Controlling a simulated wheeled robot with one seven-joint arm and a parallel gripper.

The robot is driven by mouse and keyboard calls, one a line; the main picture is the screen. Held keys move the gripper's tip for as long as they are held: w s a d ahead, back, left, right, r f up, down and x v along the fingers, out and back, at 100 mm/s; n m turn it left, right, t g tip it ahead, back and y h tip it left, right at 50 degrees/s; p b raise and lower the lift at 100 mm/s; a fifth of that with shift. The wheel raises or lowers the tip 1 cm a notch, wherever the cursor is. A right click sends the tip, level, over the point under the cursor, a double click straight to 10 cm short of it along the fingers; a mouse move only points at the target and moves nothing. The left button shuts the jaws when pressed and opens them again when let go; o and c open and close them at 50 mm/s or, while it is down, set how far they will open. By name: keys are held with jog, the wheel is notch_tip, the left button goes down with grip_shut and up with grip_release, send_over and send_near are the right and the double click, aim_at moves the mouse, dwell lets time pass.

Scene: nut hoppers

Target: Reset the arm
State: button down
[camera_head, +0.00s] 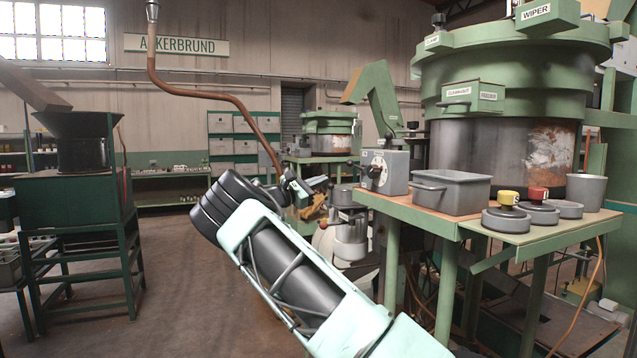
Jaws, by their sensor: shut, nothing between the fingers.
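My arm reaches up from the lower right to the middle of the head view, a mint-green link ending in a thick black wrist. My gripper (314,184) is small and dark beyond the wrist, partly hidden by it. It is shut and empty, held in the air left of the green worktable (429,213). It appears apart from the table and the things on it.
On the worktable stand a grey control box (385,171), a grey metal bin (451,190), capped weights (506,219) and a grey cup (586,190). A large green hopper bowl (500,70) rises behind. A green hopper stand (77,215) is far left; open floor lies between.

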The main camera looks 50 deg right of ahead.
dwell(0.3)
jog(key=s+a+f+m+t+y, duration=0.15)
jog(key=a+f+t+y, duration=0.25)
jog(key=a+f+y, duration=0.7)
jog(key=s+a+f+t+y, duration=0.15)
jog(key=a+f, duration=0.35)
jog(key=a, duration=0.7)
jog(key=s+a+f+t+y, duration=0.1)
jog(key=s+a+f+y, duration=0.3)
jog(key=a, duration=0.9)
jog(key=s+a+y, duration=0.1)
jog(key=s+a, duration=0.5)
jog(key=a, duration=0.4)
jog(key=s+a+y, duration=0.1)
jog(key=s+a, duration=0.5)
jog(key=a, duration=0.4)
jog(key=s+a+y, duration=0.1)
jog(key=s+a, duration=0.2)
jog(key=s, duration=0.4)
jog(key=s+a, duration=0.3)
jog(key=s, duration=0.5)
jog(key=shift+f+n+y, duration=0.25)
jog(key=shift+n+y, duration=0.1)
jog(key=shift+n, duration=0.1)
